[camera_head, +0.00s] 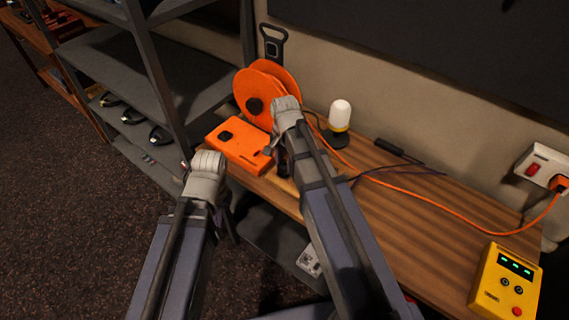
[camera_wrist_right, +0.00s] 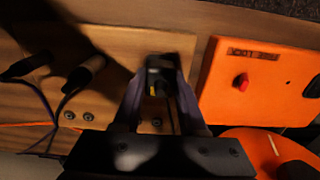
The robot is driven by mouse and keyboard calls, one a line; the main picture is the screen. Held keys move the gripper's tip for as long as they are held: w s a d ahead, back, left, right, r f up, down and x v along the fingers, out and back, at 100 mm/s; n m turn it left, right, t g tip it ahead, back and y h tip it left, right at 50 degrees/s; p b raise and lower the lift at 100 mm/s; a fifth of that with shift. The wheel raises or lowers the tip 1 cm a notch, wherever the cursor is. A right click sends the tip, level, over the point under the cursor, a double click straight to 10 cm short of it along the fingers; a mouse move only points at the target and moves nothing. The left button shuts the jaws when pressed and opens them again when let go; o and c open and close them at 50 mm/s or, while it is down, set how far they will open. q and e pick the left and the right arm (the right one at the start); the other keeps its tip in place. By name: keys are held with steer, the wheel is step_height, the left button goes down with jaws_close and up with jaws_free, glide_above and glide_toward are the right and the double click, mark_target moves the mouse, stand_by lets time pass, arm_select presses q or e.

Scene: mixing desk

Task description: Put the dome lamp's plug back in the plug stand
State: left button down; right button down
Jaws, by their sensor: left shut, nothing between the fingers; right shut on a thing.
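My right gripper (camera_head: 283,168) is low over the desk beside the orange box. In the right wrist view, its fingers (camera_wrist_right: 160,88) are shut on a small black plug (camera_wrist_right: 160,65) with a yellow mark. A pale wooden board with round holes, which looks like the plug stand (camera_wrist_right: 120,45), lies under and around it. I cannot tell whether the plug touches the board or sits in it. The dome lamp (camera_head: 340,114), white with a yellow band and black base, stands behind the right gripper. My left gripper (camera_head: 230,230) is shut and empty off the desk's front edge, its fingertips partly hidden.
An orange cable reel (camera_head: 254,92) and orange box (camera_head: 236,142) stand close by the right gripper. Black connectors (camera_wrist_right: 85,70) with cables lie on the other side. An orange cord (camera_head: 440,208) crosses to the wall socket. A yellow device (camera_head: 505,280) sits at front right.

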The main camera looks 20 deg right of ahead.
steer(key=shift+f+b, duration=0.55)
steer(key=shift+f, duration=0.05)
steer(key=shift+c, duration=1.9)
jaws_free()
steer(key=shift+r, duration=0.2)
step_height(320, 180, up, 8)
steer(key=p, duration=0.8)
steer(key=shift+f, duration=0.2)
steer(key=shift+f, duration=0.1)
